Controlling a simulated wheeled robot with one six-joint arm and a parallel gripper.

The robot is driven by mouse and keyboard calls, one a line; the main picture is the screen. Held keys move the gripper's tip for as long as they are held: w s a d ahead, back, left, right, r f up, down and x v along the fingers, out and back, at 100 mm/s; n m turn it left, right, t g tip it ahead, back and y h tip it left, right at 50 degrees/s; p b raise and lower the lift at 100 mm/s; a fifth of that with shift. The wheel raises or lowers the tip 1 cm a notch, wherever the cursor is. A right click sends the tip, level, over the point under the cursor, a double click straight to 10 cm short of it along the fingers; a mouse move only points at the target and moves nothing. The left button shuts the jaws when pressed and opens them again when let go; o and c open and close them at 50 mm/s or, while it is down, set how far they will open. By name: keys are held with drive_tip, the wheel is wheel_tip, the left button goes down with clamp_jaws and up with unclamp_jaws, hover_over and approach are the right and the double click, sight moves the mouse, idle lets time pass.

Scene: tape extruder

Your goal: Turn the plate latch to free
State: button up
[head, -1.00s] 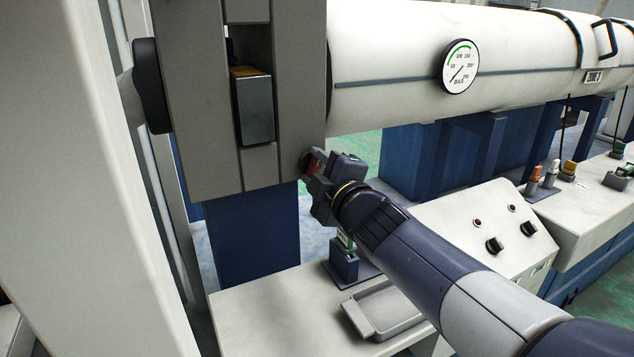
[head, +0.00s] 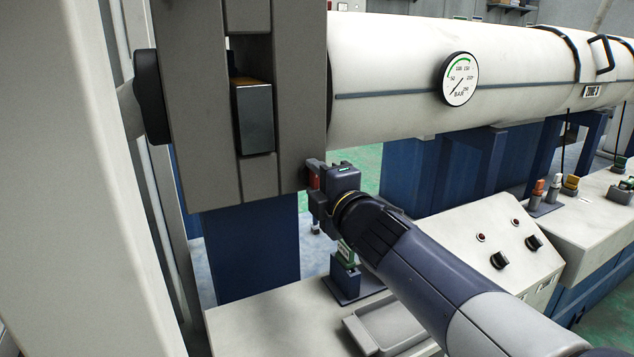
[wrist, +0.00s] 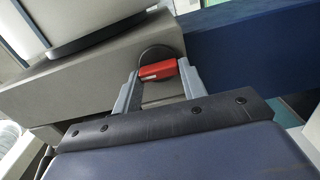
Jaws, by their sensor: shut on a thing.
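The plate latch is a red handle (wrist: 158,70) on a dark round boss (wrist: 157,54), set in the side of the grey plate housing. In the wrist view the two grey fingers of my gripper (wrist: 157,82) stand on either side of the red handle and are shut on it. My wrist hides most of the latch there.
A metal block (head: 254,118) sits in the housing slot. A white barrel with a pressure gauge (head: 459,79) runs right above my arm. Below are a grey tray (head: 385,328), a small green-topped stand (head: 345,272) and a sloped control panel (head: 500,235) with knobs.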

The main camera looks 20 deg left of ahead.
drive_tip(key=o, duration=1)
drive_tip(key=shift+p+v, duration=0.85)
drive_tip(key=shift+v, duration=4.55)
drive_tip(key=b+x, duration=0.1)
drive_tip(key=x, duration=1)
drive_tip(key=shift+b, duration=0.35)
